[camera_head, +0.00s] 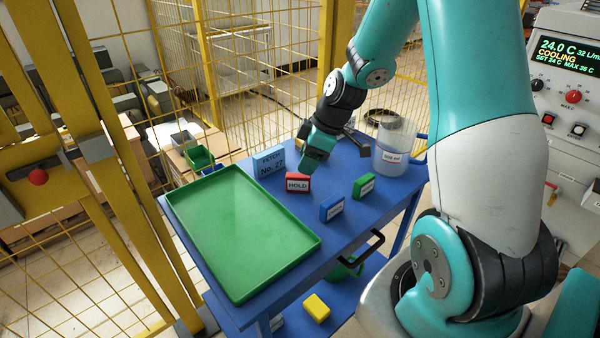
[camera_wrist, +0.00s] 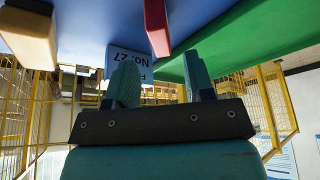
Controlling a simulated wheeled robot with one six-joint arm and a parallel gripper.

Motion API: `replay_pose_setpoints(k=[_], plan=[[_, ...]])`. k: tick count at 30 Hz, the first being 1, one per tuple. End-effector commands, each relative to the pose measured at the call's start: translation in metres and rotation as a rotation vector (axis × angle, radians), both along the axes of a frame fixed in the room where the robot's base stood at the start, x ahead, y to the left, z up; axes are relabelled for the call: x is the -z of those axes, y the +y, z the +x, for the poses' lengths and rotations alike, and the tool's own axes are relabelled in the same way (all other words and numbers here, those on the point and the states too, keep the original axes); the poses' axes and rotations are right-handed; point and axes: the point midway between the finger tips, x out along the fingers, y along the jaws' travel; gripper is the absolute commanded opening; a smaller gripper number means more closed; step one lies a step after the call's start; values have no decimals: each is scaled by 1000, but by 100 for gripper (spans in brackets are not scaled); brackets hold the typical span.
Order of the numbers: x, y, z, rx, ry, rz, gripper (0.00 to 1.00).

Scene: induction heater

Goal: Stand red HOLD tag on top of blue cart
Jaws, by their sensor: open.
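The red HOLD tag (camera_head: 298,184) stands upright on the blue cart's top (camera_head: 283,216), just right of the green tray. My gripper (camera_head: 309,169) is low over the cart, just behind and above the tag, with its jaws open. In the upside-down wrist view, the gripper's two fingers (camera_wrist: 160,82) are apart with nothing between them. The red tag (camera_wrist: 157,26) shows at the top edge there, partly cut off and beyond the fingertips. Whether a finger touches the tag cannot be told.
The green tray (camera_head: 240,232) fills the cart's left side. A blue No. 27 block (camera_head: 269,163) stands behind the tag. A blue tag (camera_head: 332,207), a green tag (camera_head: 363,185) and a beaker (camera_head: 394,148) are to the right. Yellow fencing (camera_head: 235,50) is behind.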

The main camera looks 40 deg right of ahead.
Motion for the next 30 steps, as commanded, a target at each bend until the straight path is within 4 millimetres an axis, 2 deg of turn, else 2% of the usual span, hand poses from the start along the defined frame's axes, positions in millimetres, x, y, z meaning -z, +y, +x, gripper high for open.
replay_pose_setpoints(k=[3,8,11,14,16,18,21,25,27,30], plan=[[-23,-7,-6,2,-4,-1,48],[-40,-12,-11,0,-1,-1,48],[-51,-1,-13,-2,5,6,48],[-73,44,-22,1,36,31,48],[-93,92,-39,12,77,57,48],[-111,139,-67,29,127,79,48],[-131,190,-116,62,202,99,48],[-144,225,-172,101,278,105,48],[-147,233,-192,118,304,103,48],[-148,236,-205,134,324,102,48]])
